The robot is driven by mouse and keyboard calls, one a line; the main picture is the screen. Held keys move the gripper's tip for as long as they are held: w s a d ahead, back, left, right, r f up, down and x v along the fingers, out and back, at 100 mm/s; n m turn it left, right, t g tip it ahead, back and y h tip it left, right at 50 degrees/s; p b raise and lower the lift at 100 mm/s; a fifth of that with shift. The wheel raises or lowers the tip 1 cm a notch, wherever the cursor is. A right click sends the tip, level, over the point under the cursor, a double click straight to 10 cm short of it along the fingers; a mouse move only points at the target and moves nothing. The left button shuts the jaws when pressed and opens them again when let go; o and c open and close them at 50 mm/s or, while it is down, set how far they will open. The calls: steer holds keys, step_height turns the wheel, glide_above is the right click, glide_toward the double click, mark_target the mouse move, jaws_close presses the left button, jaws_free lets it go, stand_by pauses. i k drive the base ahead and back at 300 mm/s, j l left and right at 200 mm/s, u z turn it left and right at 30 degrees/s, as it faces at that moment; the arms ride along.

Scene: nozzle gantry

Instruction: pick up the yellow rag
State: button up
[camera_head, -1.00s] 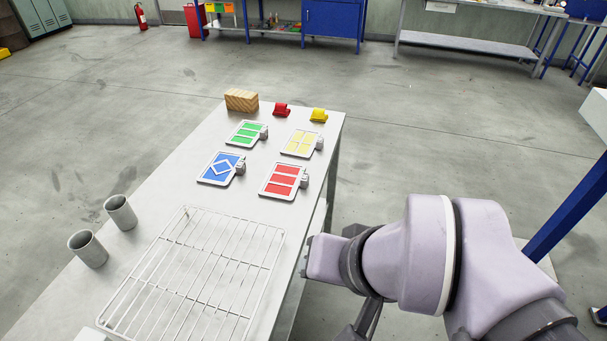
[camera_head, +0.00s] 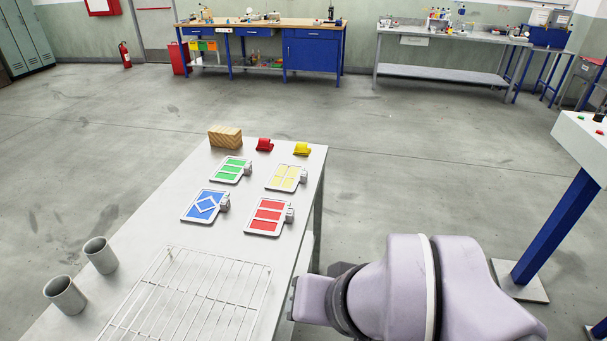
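A small yellow folded thing (camera_head: 302,149), which looks like the yellow rag, lies at the far right corner of the grey table (camera_head: 150,221). A similar red one (camera_head: 264,145) lies just left of it. My arm reaches in from the lower right, beside the table's right edge. Its end, my gripper (camera_head: 296,298), is seen from behind and the side at the table's edge, well short of the yellow rag. The fingers cannot be made out, and nothing held shows.
A wooden block (camera_head: 225,137) stands left of the red rag. Green, yellow, blue (camera_head: 205,206) and red panels with grey fittings lie nearer. A wire rack (camera_head: 190,300) and two grey cups (camera_head: 100,255) are in front. Open floor lies right of the table.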

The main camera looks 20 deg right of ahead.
mark_target(301, 148)
steer(key=u, duration=2.6)
steer(key=z, duration=2.95)
steer(key=i+l+u, duration=0.15)
steer(key=i, duration=0.2)
steer(key=i+l+u, duration=0.15)
steer(key=i+l, duration=0.15)
steer(key=i+l+u, duration=0.15)
steer(key=i+l, duration=0.15)
steer(key=i+l+u, duration=0.3)
steer(key=i+l, duration=0.25)
steer(key=l, duration=0.15)
steer(key=i+l+u, duration=0.15)
steer(key=l, duration=0.25)
steer(key=i+l+u, duration=0.15)
steer(key=i+l, duration=0.15)
steer(key=i+l+u, duration=0.15)
steer(key=l, duration=0.4)
